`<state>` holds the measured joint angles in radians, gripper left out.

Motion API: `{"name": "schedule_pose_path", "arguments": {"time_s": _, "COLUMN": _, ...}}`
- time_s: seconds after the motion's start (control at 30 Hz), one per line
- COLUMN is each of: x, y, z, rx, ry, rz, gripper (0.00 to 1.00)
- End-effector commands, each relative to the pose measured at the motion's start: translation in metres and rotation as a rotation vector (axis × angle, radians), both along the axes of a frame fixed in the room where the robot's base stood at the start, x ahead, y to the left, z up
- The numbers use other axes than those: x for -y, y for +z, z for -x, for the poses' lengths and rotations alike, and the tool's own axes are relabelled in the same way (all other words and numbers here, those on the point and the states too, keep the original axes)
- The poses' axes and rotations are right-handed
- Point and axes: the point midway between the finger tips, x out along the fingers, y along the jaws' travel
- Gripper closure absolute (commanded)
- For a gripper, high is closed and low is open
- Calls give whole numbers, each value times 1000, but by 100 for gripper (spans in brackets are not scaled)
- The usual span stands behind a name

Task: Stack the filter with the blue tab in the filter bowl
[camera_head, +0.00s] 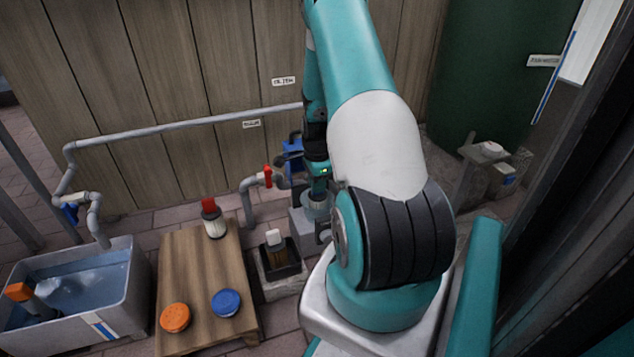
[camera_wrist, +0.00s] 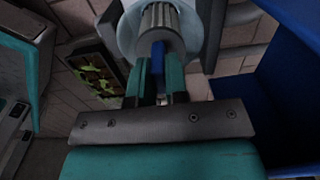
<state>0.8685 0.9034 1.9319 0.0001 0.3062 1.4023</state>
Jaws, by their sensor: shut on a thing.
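My gripper (camera_wrist: 160,66) is shut on the blue tab (camera_wrist: 157,56) of a grey pleated filter (camera_wrist: 160,20). In the wrist view the filter lies across the opening of a pale, round filter bowl (camera_wrist: 127,38), which shows on both sides of it. How deep the filter sits in the bowl, and whether they touch, I cannot tell. In the head view my gripper (camera_head: 319,188) points down at the bowl (camera_head: 318,208), beside the pipework. The held filter is mostly hidden there.
A wooden table (camera_head: 195,265) holds a red-tabbed filter (camera_head: 213,220), an orange lid (camera_head: 175,317) and a blue lid (camera_head: 226,302). A white-topped thing (camera_head: 274,240) stands in a dark container. A water tank (camera_head: 125,290) is at left. A pipe with a red valve (camera_head: 267,176) is near my gripper.

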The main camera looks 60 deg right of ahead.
Motion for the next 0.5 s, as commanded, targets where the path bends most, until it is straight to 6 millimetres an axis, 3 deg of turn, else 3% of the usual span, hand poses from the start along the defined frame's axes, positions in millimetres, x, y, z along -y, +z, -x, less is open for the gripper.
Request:
{"name": "schedule_pose_path", "arguments": {"time_s": 0.03, "x": 0, "y": -2, "z": 0, "rx": 0, "ry": 0, "rz": 0, "gripper": 100}}
{"name": "schedule_pose_path", "arguments": {"time_s": 0.07, "x": 0, "y": -2, "z": 0, "rx": 0, "ry": 0, "rz": 0, "gripper": 81}}
{"name": "schedule_pose_path", "arguments": {"time_s": 0.17, "x": 0, "y": -2, "z": 0, "rx": 0, "ry": 0, "rz": 0, "gripper": 60}}
{"name": "schedule_pose_path", "arguments": {"time_s": 0.5, "x": 0, "y": 4, "z": 0, "rx": 2, "ry": 0, "rz": 1, "gripper": 60}}
